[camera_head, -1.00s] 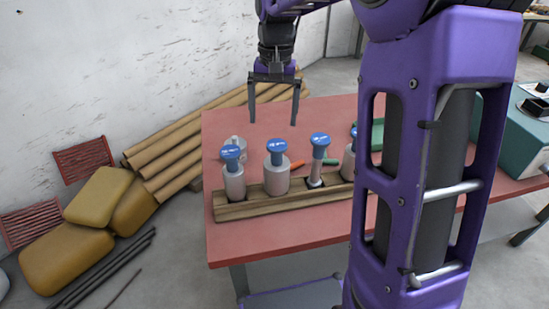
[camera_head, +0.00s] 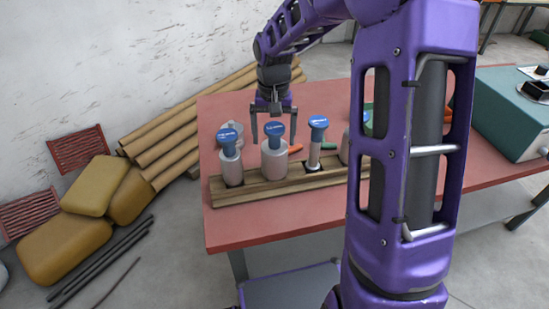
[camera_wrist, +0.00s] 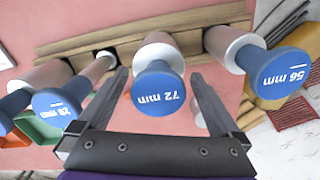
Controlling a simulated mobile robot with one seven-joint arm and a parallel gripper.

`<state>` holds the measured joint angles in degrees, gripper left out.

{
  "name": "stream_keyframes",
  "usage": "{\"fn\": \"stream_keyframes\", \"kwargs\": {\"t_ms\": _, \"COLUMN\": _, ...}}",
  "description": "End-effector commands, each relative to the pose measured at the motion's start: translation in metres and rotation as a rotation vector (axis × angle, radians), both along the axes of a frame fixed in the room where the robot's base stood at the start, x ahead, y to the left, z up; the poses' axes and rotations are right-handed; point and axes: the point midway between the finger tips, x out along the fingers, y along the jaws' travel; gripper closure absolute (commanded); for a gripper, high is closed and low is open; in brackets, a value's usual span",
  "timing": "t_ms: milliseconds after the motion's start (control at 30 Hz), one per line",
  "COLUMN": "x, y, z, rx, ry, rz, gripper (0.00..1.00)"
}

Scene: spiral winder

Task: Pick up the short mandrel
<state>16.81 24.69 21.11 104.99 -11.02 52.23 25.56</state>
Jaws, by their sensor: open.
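Several mandrels with blue knobs stand in a wooden rack (camera_head: 290,186). No label reads "short". The thick grey 72 mm mandrel (camera_head: 274,163) stands second from left; its knob (camera_wrist: 158,90) shows between my finger tips in the wrist view. The 56 mm mandrel (camera_head: 231,170) is at the left end. A thin mandrel (camera_head: 314,155) stands third, and a fourth (camera_head: 345,148) is partly hidden by my arm. A pale grey round piece (camera_head: 231,130) lies behind the left mandrel, mostly hidden. My gripper (camera_head: 274,138) is open and empty, apparently just behind the 72 mm knob.
The red table (camera_head: 280,225) has free room in front of the rack. A teal machine (camera_head: 508,110) stands at the right. Brown tubes (camera_head: 170,140) and yellow sacks (camera_head: 70,245) lie on the floor at left.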

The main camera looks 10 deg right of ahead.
Motion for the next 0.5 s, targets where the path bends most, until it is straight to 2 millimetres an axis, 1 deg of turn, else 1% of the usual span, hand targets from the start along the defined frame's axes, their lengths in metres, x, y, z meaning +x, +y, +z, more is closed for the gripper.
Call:
{"fn": "stream_keyframes", "kwargs": {"t_ms": 33, "x": -0.002, "y": 0.0, "z": -0.01, "rx": 0.001, "ry": 0.005, "rz": 0.0, "gripper": 0.0}}
{"fn": "stream_keyframes", "kwargs": {"t_ms": 200, "x": -0.004, "y": -0.001, "z": -0.035, "rx": 0.001, "ry": 0.005, "rz": -0.001, "gripper": 0.0}}
{"fn": "stream_keyframes", "kwargs": {"t_ms": 300, "x": -0.004, "y": -0.001, "z": -0.043, "rx": 0.001, "ry": 0.003, "rz": 0.0, "gripper": 0.0}}
{"fn": "stream_keyframes", "kwargs": {"t_ms": 500, "x": -0.004, "y": -0.001, "z": -0.044, "rx": 0.0, "ry": 0.001, "rz": 0.0, "gripper": 0.0}}
